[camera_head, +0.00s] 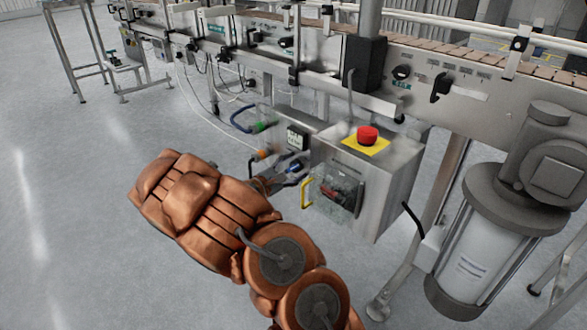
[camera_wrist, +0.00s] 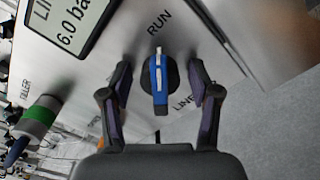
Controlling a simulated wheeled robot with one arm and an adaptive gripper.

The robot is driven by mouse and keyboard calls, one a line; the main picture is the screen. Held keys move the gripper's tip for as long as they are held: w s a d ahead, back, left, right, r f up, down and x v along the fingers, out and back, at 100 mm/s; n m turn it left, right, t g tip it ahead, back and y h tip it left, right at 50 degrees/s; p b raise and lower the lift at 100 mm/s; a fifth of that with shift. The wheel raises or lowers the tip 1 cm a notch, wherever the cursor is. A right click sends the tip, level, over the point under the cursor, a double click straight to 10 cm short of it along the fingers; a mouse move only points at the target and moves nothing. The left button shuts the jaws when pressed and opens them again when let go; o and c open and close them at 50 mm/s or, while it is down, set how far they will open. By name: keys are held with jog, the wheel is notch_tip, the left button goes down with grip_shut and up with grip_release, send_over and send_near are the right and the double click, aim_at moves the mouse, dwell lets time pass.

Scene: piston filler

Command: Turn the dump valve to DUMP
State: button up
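The dump valve handle (camera_wrist: 160,82) is a blue lever on a dark round base, with a white stripe at its upper end in the wrist view. The striped end points toward the word RUN on the metal panel. The handle also shows small and blue in the head view (camera_head: 294,168). My gripper (camera_wrist: 160,76) is open, with one dark finger on each side of the handle and visible gaps between. In the head view my gripper (camera_head: 270,182) is at the box's left face, partly hidden by my copper arm. No DUMP label is readable.
A display (camera_wrist: 68,28) reading 6.0 bar is beside the valve. A green fitting (camera_wrist: 38,118) sticks out near the word FILLER. Open floor lies left of my arm.

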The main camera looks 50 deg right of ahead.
jog(key=c, duration=1)
jog(key=shift+o, duration=0.2)
